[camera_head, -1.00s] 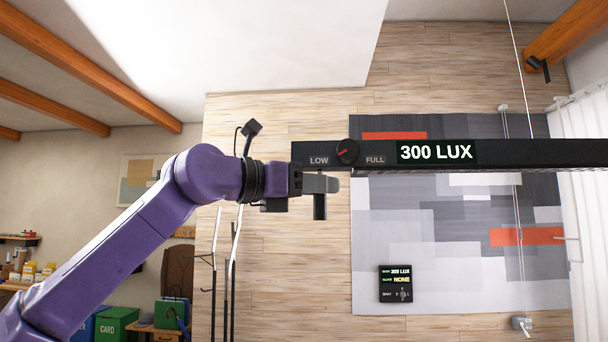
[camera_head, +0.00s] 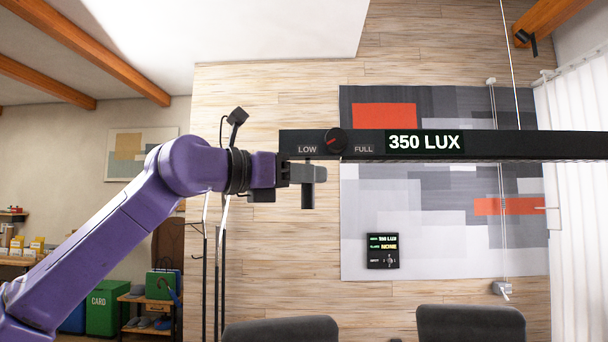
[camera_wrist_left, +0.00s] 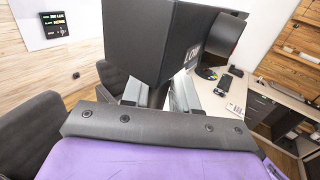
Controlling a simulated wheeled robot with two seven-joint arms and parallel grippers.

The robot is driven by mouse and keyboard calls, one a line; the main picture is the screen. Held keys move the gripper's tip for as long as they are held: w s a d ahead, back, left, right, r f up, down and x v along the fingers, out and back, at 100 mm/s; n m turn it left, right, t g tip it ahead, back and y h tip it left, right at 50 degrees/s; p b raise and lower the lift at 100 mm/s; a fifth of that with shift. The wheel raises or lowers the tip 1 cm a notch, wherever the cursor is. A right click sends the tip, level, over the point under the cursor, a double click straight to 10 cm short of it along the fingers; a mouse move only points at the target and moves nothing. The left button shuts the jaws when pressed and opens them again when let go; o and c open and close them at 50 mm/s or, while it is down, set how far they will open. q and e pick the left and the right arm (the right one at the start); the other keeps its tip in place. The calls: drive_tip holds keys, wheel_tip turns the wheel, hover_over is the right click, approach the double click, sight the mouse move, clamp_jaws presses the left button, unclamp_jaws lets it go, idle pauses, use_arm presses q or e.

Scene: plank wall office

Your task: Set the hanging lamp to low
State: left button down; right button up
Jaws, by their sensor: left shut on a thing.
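The hanging lamp is a long black bar (camera_head: 520,144) across the right half of the head view. Its face has a round dial (camera_head: 335,142) with a red mark between the words LOW and FULL, and a display (camera_head: 424,142) reading 350 LUX. My left gripper (camera_head: 314,173) is just under the bar's left end, shut on a dark grip (camera_head: 307,196) that hangs below it. In the left wrist view the lamp's dark end (camera_wrist_left: 150,40) stands right above the fingers and hides most of the grip. The dial (camera_wrist_left: 228,34) shows beside it. My right gripper is not seen.
A small black wall panel (camera_head: 383,251) also reads 350 LUX. Two dark chairs (camera_head: 470,323) stand below the lamp. A coat stand (camera_head: 221,260) is behind my left arm.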

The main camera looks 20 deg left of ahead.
use_arm(q)
drive_tip(key=c, duration=1.2)
unclamp_jaws()
drive_tip(key=shift+w+d+f, duration=0.2)
drive_tip(key=shift+d+f, duration=0.05)
drive_tip(key=shift+f, duration=0.25)
drive_tip(key=shift+o, duration=1)
drive_tip(key=shift+w+r, duration=0.1)
drive_tip(key=shift+w, duration=0.15)
drive_tip(key=b+v, duration=0.2)
drive_tip(key=v, duration=0.8)
drive_tip(key=shift+s, duration=0.2)
drive_tip(key=shift+a, duration=0.1)
